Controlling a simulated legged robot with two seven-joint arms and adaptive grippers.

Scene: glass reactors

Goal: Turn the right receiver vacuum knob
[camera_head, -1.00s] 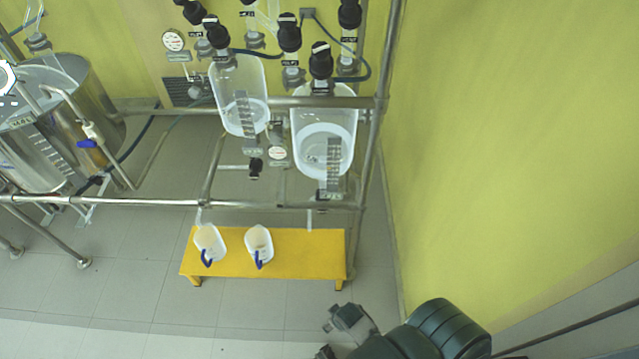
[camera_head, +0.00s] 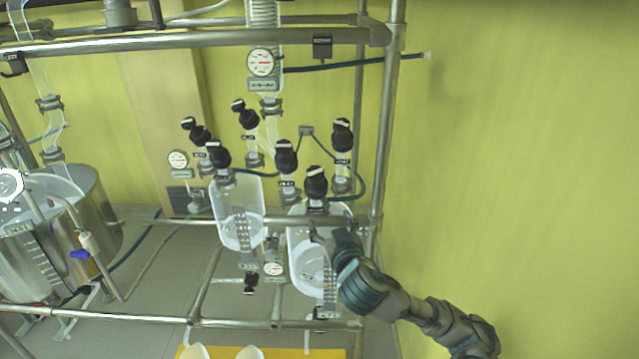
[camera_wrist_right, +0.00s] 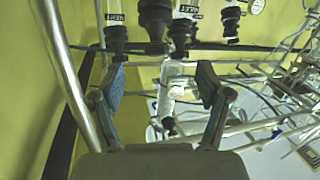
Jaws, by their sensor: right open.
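The right receiver (camera_head: 300,235) is a clear glass vessel hanging in the steel frame. Black knobs stand above it: a front one (camera_head: 316,182), a left one (camera_head: 286,157) and a rear one (camera_head: 342,135). Their labels are too small here to tell which is the vacuum knob. My right gripper (camera_head: 322,240) is in front of this receiver, below the front knob, and covers part of the glass. In the right wrist view the gripper (camera_wrist_right: 160,85) is open and empty. Black knobs (camera_wrist_right: 155,18) with VENT and INLET labels hang beyond and above its fingertips. My left gripper is out of view.
A left receiver (camera_head: 240,205) hangs beside the right one. A steel upright (camera_head: 385,130) and rails frame them, close to my right arm. A yellow wall (camera_head: 520,130) bounds the right side. A steel vessel (camera_head: 85,205) stands at left.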

